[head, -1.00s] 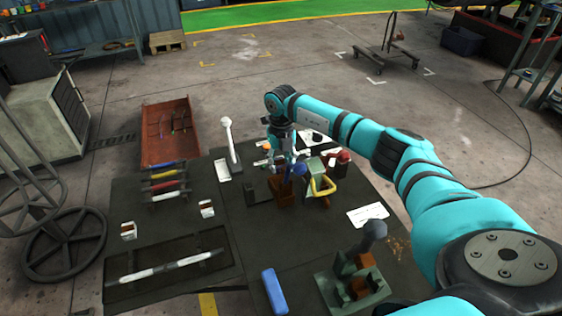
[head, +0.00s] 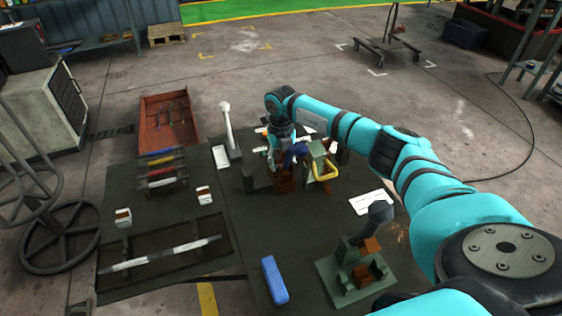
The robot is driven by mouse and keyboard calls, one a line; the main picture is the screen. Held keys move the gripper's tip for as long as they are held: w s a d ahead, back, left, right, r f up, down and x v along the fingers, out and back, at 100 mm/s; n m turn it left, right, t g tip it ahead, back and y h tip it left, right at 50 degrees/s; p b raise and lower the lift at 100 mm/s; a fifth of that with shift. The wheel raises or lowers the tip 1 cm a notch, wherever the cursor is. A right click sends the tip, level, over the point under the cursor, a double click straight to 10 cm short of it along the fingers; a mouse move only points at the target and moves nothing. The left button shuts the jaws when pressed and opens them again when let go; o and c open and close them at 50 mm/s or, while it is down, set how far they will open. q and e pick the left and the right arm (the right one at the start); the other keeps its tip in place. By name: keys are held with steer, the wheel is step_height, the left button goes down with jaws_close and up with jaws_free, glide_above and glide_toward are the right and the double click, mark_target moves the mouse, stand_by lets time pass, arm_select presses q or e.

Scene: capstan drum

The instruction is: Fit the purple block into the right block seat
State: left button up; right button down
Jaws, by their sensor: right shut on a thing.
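My right gripper (head: 286,163) points down over the back of the dark table and is shut. A dark blue-purple shape (head: 298,153) shows at its fingers; I take this for the purple block, but its outline is partly covered by the gripper. A brown piece (head: 285,183) stands directly below the fingers and may be a block seat. I cannot tell whether the block touches it or which seat it is. My left gripper is not in view.
A yellow handle (head: 324,174) and a green block (head: 316,149) stand close right of the gripper. A white lever (head: 226,124) stands to its left. A green base (head: 341,285) and a blue bar (head: 274,280) are nearer me. The table between them is mostly clear.

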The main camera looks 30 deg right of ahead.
steer(key=c, duration=0.8)
jaws_free()
step_height(320, 180, up, 12)
